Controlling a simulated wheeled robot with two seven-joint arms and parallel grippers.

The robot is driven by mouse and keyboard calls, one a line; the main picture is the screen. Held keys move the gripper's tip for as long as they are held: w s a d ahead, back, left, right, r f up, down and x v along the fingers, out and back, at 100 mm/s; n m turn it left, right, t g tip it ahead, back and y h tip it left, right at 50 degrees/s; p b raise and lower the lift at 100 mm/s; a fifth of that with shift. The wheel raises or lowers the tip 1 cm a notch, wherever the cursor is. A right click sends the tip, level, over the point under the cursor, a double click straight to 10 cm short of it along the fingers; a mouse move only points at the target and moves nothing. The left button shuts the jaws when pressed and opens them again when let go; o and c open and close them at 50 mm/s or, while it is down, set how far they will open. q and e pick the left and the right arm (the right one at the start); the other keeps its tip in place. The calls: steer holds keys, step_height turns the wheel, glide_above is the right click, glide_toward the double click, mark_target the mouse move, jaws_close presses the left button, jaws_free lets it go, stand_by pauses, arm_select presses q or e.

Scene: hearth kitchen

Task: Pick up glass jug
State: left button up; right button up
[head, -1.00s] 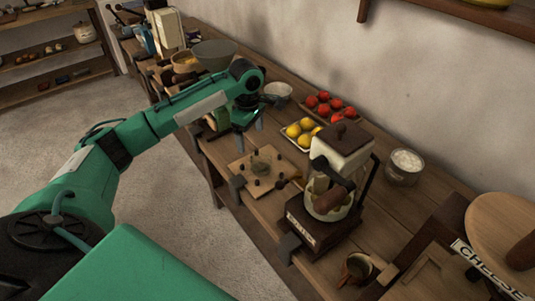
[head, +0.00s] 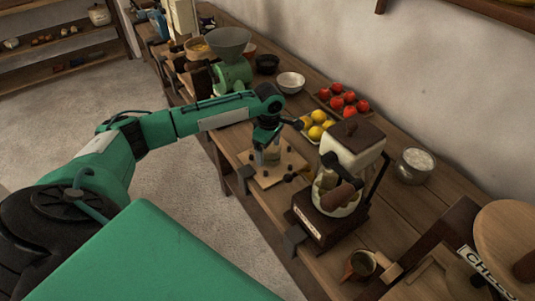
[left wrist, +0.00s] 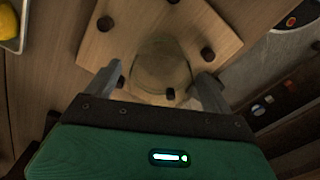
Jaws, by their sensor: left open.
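The glass jug (head: 272,157) is clear and hard to make out in the head view. It stands on a square wooden board with dark pegs (head: 262,181) on the counter. In the left wrist view the jug (left wrist: 161,62) shows as a faint round outline on the board (left wrist: 222,42). My left gripper (head: 265,150) points down at the jug. In the left wrist view its open fingers (left wrist: 160,78) stand on either side of the jug's near part. I cannot tell whether they touch it. My right gripper is not in view.
A coffee grinder (head: 352,150) stands right of the board. Lemons (head: 316,126) and tomatoes (head: 343,99) lie in trays behind. A white bowl (head: 290,81) and a green mill (head: 232,72) stand farther back. The counter's front edge is close to the board.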

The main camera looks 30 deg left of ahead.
arm_select(q)
step_height(320, 180, down, 2)
steer(key=shift+f, duration=0.15)
steer(key=c, duration=1.1)
steer(key=shift+c, duration=0.2)
step_height(320, 180, up, 20)
steer(key=shift+b, duration=0.45)
